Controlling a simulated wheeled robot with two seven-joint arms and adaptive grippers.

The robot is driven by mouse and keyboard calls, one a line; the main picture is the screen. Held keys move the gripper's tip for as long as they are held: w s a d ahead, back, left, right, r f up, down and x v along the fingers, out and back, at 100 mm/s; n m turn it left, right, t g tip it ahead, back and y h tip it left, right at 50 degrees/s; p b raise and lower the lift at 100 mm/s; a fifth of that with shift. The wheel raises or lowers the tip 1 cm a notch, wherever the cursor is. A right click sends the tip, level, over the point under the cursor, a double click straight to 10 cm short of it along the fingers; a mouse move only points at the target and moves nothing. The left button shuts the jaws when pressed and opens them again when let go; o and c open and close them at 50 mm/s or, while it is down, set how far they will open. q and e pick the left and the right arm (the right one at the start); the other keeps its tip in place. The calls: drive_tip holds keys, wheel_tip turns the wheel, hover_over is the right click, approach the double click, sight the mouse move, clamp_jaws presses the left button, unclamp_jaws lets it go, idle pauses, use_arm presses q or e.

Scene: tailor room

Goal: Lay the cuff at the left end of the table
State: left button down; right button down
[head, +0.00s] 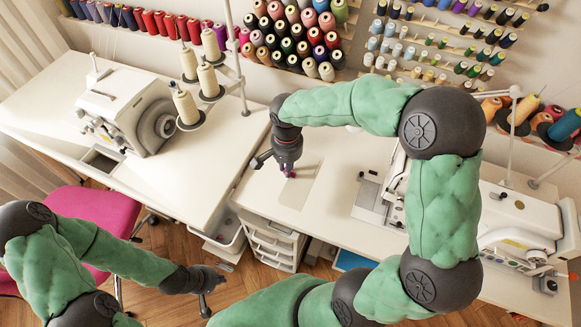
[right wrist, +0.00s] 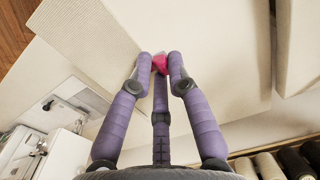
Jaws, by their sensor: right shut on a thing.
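A small pink piece, which seems to be the cuff (right wrist: 160,64), is between the fingertips of my right gripper (right wrist: 160,55) in the right wrist view. In the head view the right gripper (head: 289,170) points down over the left end of the right-hand white table (head: 265,185), with a bit of pink at its tips. Most of the cuff is hidden by the fingers. I cannot tell whether it touches the tabletop. My left gripper (head: 208,284) is low at the lower left, away from the table, over the floor. Whether its fingers are open is unclear.
A white sewing machine (head: 130,110) and thread cones (head: 187,105) stand on the left-hand table (head: 40,105). Another machine (head: 525,220) stands at the right. A pink chair (head: 100,215) is at left. White drawers (head: 275,245) stand under the table. The tabletop around the gripper is clear.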

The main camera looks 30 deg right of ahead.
drive_tip(key=w+d+f, duration=0.1)
drive_tip(key=f, duration=0.1)
drive_tip(key=w+d+f+b, duration=0.1)
drive_tip(key=w+f, duration=0.1)
drive_tip(key=w+d+f+b, duration=0.1)
drive_tip(key=w+f, duration=0.1)
drive_tip(key=shift+d, duration=0.2)
drive_tip(key=shift+w+d+f+b, duration=0.1)
drive_tip(key=shift+f+b, duration=0.35)
drive_tip(key=shift+f, duration=0.45)
drive_tip(key=shift+w+d+f+b, duration=0.1)
drive_tip(key=shift+f+b, duration=0.3)
drive_tip(key=shift+f, duration=0.5)
drive_tip(key=shift+f, duration=0.15)
drive_tip(key=c, duration=1.2)
unclamp_jaws()
wheel_tip(320, 180, up, 12)
drive_tip(key=p, duration=0.4)
drive_tip(key=shift+r, duration=0.2)
